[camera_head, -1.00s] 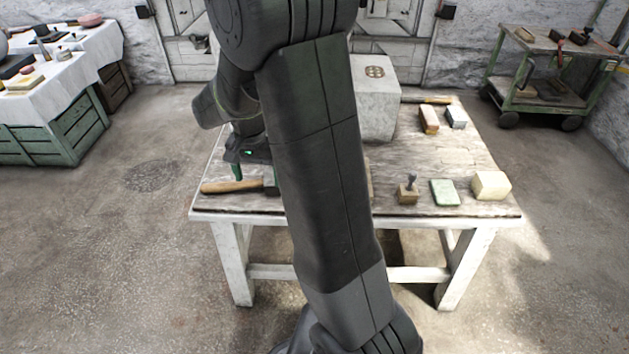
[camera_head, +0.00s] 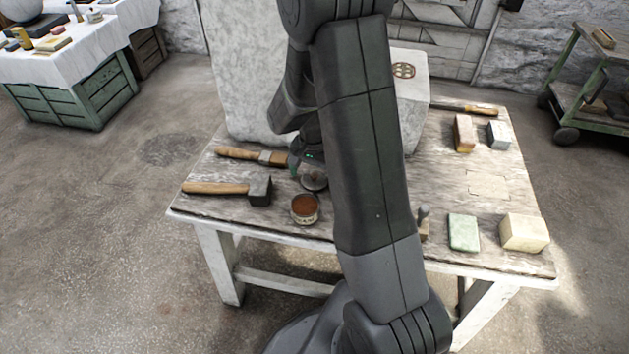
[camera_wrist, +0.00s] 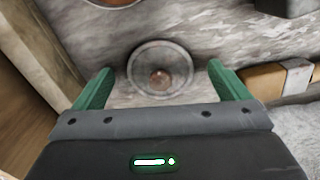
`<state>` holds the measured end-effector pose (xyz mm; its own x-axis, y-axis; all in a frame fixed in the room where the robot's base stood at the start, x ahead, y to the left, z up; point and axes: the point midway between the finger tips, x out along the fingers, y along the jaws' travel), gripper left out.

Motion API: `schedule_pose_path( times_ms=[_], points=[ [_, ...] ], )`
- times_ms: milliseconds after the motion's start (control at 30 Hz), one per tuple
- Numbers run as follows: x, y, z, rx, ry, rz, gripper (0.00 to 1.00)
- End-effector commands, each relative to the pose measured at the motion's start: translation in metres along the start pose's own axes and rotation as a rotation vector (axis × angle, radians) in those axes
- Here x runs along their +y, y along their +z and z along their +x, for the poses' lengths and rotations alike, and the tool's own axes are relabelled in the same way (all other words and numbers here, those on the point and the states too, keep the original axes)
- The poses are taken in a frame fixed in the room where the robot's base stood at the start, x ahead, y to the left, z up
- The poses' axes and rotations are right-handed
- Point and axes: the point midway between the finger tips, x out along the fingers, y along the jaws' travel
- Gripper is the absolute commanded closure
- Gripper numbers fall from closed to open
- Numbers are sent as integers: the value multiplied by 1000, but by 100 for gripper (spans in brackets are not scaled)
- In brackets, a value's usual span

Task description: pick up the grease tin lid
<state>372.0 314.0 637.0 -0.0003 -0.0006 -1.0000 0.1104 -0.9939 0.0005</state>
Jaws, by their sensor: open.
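The grease tin lid is a round grey metal disc with a small brownish knob. It lies flat on the worn table top in the head view (camera_head: 314,180) and in the wrist view (camera_wrist: 160,56). The open tin (camera_head: 304,209), with rust-brown grease inside, stands just in front of it. My gripper (camera_wrist: 160,80) is open and empty, its green fingers spread to either side of the lid's near part in the wrist view. In the head view my gripper (camera_head: 300,163) is at the lid's back left, partly hidden by my arm.
A mallet (camera_head: 229,189) and a wooden-handled brush (camera_head: 240,155) lie left of the lid. A pale stone slab (camera_head: 240,75) stands behind. A green block (camera_head: 463,232) and a cream block (camera_head: 524,233) sit at the front right. The right middle of the table (camera_head: 480,185) is clear.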

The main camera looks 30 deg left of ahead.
Motion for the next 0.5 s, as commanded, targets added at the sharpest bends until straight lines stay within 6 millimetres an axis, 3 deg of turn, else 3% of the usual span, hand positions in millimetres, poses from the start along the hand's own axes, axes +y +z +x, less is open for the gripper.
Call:
schedule_pose_path(
  times_ms=[233,467,500],
  points=[
    [0,0,4,0,0,0,5],
    [0,0,4,0,0,0,50],
    [0,0,4,0,0,0,52]
  ],
)
